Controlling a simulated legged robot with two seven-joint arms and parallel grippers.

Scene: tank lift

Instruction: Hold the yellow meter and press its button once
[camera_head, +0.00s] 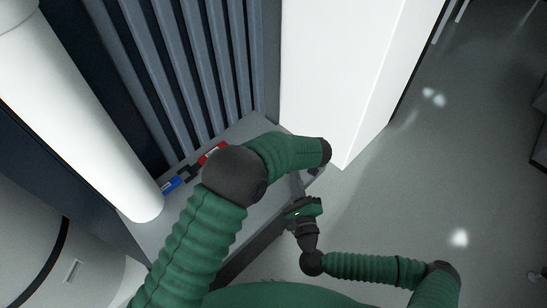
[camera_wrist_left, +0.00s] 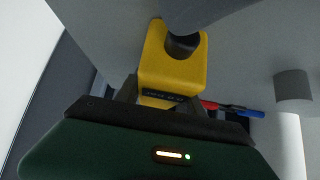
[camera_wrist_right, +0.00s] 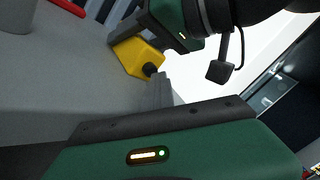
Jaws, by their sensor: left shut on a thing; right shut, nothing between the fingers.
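The yellow meter (camera_wrist_left: 155,72) shows in the left wrist view with a dark round part (camera_wrist_left: 183,46) on its face. My left gripper (camera_wrist_left: 160,97) is shut on the meter's near end. In the right wrist view the yellow meter (camera_wrist_right: 130,57) is beside my left gripper, and its dark round knob (camera_wrist_right: 149,70) faces my right fingers. My right gripper (camera_wrist_right: 160,88) is shut and empty, its tips close to the knob; I cannot tell if they touch. In the head view my right gripper (camera_head: 299,188) is below my left arm's end; the meter is hidden there.
A grey table (camera_head: 150,236) lies under my left arm. A red item (camera_head: 213,152) and a blue item (camera_head: 171,185) lie on it. A white column (camera_head: 330,70) stands behind, and a large white pipe (camera_head: 75,110) is at left. The floor at right is clear.

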